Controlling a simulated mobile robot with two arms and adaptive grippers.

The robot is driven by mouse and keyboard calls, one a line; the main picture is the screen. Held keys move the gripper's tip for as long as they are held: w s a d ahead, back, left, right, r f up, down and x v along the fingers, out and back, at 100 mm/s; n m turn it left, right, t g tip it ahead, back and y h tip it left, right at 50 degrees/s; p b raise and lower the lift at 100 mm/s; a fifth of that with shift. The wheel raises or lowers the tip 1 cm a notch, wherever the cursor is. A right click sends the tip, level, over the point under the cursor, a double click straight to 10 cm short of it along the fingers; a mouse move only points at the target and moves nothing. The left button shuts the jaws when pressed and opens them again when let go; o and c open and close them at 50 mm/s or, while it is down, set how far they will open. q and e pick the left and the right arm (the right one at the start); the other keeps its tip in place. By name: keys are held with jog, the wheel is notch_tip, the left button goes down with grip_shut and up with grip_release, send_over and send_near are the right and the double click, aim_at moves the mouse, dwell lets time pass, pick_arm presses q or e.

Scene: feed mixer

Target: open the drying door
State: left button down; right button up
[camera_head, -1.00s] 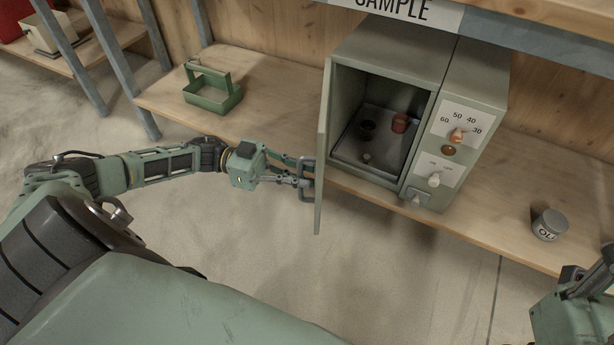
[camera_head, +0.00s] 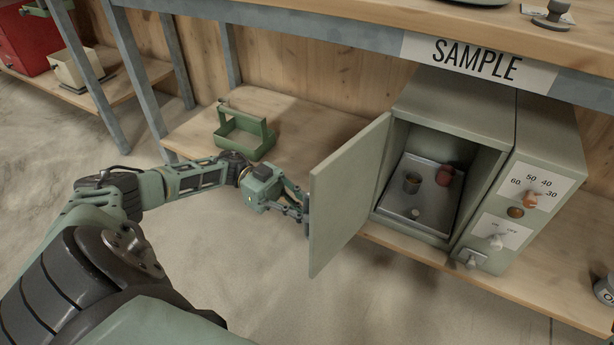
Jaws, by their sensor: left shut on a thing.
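The drying door (camera_head: 347,198) is the pale green door of the cabinet (camera_head: 460,112) under the SAMPLE sign. It is hinged at the cabinet's left side and stands open, swung out to the left and toward me. My left gripper (camera_head: 303,210) is shut at the door's outer face, on the handle, which is mostly hidden behind the door's edge. My right gripper is out of view.
The cabinet's right panel has an orange dial (camera_head: 531,199) and switches. A green open carrier (camera_head: 243,134) stands on the wooden shelf (camera_head: 292,108) to the left. A grey can (camera_head: 605,288) is at the right edge. Open floor lies in front.

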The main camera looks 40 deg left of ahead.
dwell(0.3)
pick_arm(q)
jog(key=c, duration=2.1)
grip_release()
jog(key=shift+a, duration=0.15)
jog(key=shift+s+a, duration=0.15)
jog(key=shift+a, duration=3.5)
jog(key=shift+a, duration=0.1)
